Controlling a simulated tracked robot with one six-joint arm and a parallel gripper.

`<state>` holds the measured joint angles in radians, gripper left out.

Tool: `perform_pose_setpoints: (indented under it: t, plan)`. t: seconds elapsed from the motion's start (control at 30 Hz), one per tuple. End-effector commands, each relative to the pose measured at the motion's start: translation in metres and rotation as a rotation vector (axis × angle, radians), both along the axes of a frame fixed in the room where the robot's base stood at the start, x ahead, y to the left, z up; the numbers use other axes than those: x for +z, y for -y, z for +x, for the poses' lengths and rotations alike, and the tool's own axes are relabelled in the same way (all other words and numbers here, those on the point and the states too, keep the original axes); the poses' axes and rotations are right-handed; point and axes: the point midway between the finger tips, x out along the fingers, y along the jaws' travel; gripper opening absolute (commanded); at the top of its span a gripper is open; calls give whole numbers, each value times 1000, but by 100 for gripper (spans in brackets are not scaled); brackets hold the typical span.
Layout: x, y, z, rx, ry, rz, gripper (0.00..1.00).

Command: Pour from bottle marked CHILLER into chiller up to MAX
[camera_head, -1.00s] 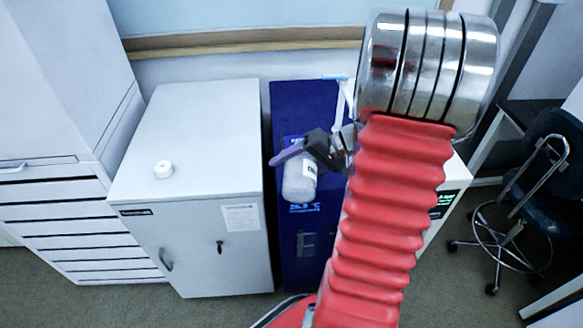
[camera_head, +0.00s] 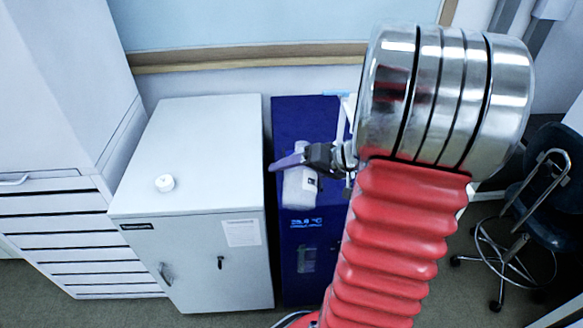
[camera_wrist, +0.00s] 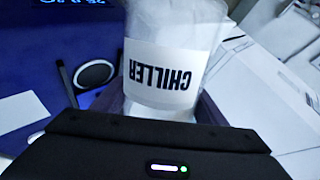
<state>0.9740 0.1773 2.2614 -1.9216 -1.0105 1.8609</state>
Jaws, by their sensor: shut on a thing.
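My gripper (camera_head: 296,160), with purple fingers, is shut on a white bottle (camera_head: 299,190). In the wrist view the bottle (camera_wrist: 175,65) fills the upper middle, and its CHILLER label reads upside down. The chiller is the dark blue unit (camera_head: 293,268), with a lit temperature display on its front. The bottle is in front of or over the chiller's upper part in the head view. A round dark port with a pale ring (camera_wrist: 95,73) shows on the blue surface left of the bottle. The bottle's mouth, any liquid and the MAX mark cannot be made out.
A white cabinet (camera_head: 195,250) stands left of the chiller, with a small white cap (camera_head: 165,183) on top. White drawers (camera_head: 80,240) are at the far left. A dark stool (camera_head: 520,230) stands at the right. My red arm hides much of the area right of the chiller.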

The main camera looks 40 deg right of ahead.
Motion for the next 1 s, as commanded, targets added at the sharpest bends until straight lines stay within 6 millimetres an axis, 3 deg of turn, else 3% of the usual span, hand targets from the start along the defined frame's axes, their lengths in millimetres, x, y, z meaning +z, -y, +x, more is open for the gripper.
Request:
perform_pose_setpoints:
  t: [0.17,0.57,0.8,1.0]
  plan:
    - [9,-5,27,-18,3,-3,17]
    - [41,-38,128,-164,4,-1,17]
    - [50,-71,172,-272,2,1,17]
    - [46,-108,194,-351,0,3,17]
